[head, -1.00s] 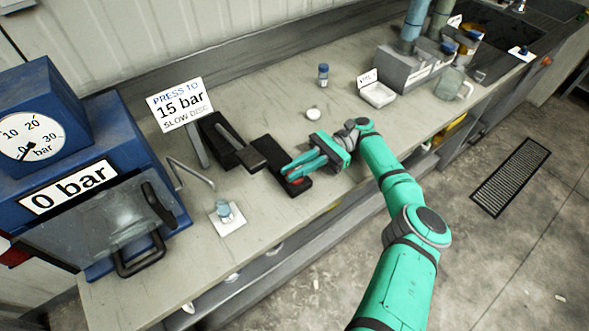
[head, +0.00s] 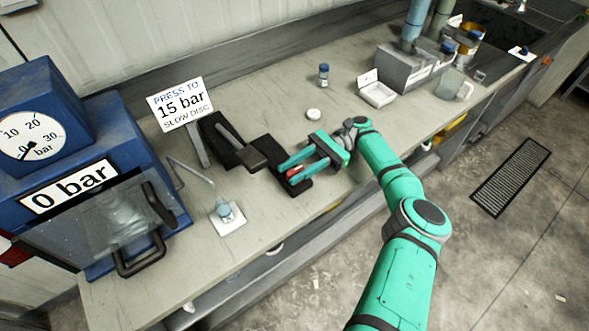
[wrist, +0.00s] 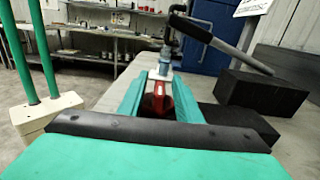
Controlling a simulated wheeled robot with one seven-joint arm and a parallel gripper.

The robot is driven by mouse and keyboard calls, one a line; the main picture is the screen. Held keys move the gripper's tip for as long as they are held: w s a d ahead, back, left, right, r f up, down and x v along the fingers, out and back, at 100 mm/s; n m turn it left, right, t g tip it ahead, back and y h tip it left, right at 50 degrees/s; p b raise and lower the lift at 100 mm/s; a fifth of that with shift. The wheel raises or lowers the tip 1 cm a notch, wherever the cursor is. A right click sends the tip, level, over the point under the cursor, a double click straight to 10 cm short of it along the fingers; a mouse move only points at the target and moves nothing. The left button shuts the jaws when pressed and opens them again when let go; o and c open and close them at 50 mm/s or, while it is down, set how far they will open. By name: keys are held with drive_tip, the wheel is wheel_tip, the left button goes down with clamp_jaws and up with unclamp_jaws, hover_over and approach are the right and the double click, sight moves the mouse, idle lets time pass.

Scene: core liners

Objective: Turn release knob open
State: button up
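The red release knob (head: 293,171) sits at the black pump block (head: 296,187) on the bench, right of the pump lever (head: 238,145). My gripper (head: 287,170) is at the knob, with its two teal fingers spread apart. In the wrist view the red knob (wrist: 160,98) shows between the two fingers, with a dark gap beside it. The knob's underside and its turned position are hidden or too small to tell.
The blue press (head: 75,150) with its gauge and a 0 bar label stands at the left. A sign (head: 180,104) reads 15 bar. A small white lid (head: 313,113) and a blue-capped vial (head: 323,75) stand behind my gripper.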

drive_tip(key=shift+r, duration=0.25)
wheel_tip(320, 180, up, 2)
drive_tip(key=shift+r, duration=0.2)
drive_tip(key=s+r, duration=1)
drive_tip(key=s, duration=0.4)
